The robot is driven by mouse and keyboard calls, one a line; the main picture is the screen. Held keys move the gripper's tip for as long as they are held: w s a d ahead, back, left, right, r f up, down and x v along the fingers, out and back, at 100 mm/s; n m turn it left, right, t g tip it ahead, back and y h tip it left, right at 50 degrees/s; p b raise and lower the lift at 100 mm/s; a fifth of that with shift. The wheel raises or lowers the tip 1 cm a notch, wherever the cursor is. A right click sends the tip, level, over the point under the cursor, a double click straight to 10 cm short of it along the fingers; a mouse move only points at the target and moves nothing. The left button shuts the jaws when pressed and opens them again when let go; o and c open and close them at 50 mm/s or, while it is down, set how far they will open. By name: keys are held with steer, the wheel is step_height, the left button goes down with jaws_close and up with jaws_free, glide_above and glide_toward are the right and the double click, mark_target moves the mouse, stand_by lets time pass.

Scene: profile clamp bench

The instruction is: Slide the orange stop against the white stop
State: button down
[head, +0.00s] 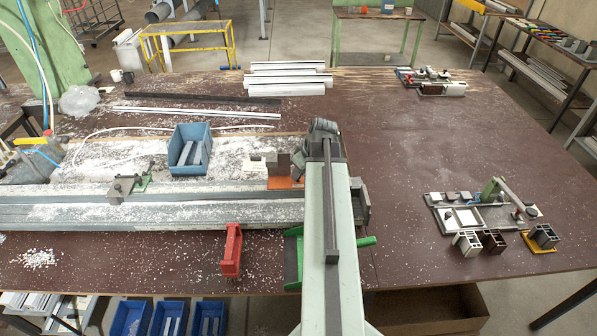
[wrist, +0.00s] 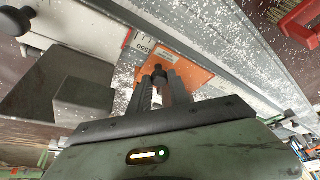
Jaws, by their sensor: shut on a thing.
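The orange stop (head: 284,183) is a flat orange plate on the long grey rail. It also shows in the wrist view (wrist: 181,69). A dark brown block stands by it in the head view. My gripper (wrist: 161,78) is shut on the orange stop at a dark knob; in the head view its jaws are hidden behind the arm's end. A white piece with black markings, seemingly the white stop (head: 257,165), lies just left of the orange one. In the wrist view it (wrist: 144,44) borders the orange plate; I cannot tell whether they touch.
A blue bin (head: 190,150) with grey pieces stands behind the rail. A small grey-green clamp (head: 127,187) sits farther left on the rail. Shavings cover the left of the bench.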

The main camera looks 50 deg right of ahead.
steer(key=c, duration=1.2)
jaws_free()
steer(key=shift+a, duration=0.15)
steer(key=shift+c, duration=0.2)
steer(key=shift+w, duration=0.1)
steer(key=p+v, duration=0.7)
steer(key=shift+s+r, duration=0.25)
steer(key=shift+r, duration=0.1)
